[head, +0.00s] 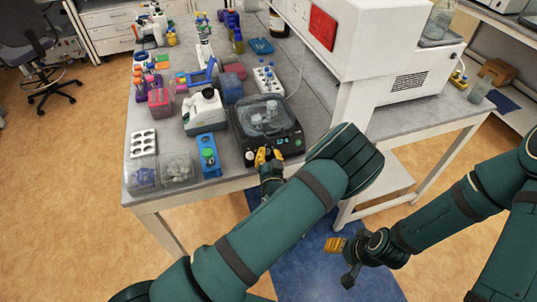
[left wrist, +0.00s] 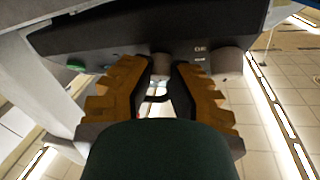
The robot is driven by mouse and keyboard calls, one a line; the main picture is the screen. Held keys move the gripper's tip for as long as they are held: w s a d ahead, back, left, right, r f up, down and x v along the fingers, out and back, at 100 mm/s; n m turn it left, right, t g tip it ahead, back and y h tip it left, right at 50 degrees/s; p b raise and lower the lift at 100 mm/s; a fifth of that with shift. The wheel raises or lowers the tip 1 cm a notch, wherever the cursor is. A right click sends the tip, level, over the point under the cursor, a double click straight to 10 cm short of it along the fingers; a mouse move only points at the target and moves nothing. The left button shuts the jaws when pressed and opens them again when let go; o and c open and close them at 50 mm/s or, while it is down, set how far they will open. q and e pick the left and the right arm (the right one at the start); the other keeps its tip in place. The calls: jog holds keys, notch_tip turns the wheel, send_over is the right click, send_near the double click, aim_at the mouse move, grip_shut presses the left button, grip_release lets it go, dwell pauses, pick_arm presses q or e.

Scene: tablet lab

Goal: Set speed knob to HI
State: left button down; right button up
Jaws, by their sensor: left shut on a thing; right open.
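A black machine (head: 262,128) with a clear lid stands near the front edge of the bench in the head view. My left gripper (head: 265,156) is at its front panel. In the left wrist view the left fingers (left wrist: 163,78) are shut on a small grey knob (left wrist: 160,65), whose setting I cannot read. A second, larger grey knob (left wrist: 230,63) is beside the fingers, and a green button (left wrist: 76,65) is on the other side. The fingers hide much of the panel in the head view. My right gripper (head: 338,244) is open and empty, low beside the bench.
A large white instrument (head: 370,50) stands to the right. The floor in front is clear.

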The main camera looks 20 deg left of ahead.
pick_arm(q)
jog(key=m+h, duration=0.1)
jog(key=m, duration=0.1)
jog(key=m+h, duration=0.1)
jog(key=shift+a+r+m, duration=0.15)
jog(key=shift+r+m, duration=0.05)
jog(key=shift+m, duration=0.2)
jog(key=m+h, duration=0.2)
jog(key=m, duration=0.1)
jog(key=shift+m+h, duration=0.3)
jog(key=m+g+h+p, duration=0.1)
jog(key=m, duration=0.1)
jog(key=m+g+h+p, duration=0.1)
jog(key=m, duration=0.1)
jog(key=shift+w+r+h, duration=0.1)
jog(key=shift+r+h, duration=0.1)
jog(key=shift+h, duration=0.1)
jog(key=shift+m+g+h+p, duration=0.3)
jog(key=shift+m+g, duration=0.1)
jog(key=shift+m, duration=0.8)
jog(key=shift+m, duration=0.3)
jog(key=c, duration=1.2)
grip_release()
jog(key=shift+o, duration=0.3)
jog(key=shift+f, duration=0.15)
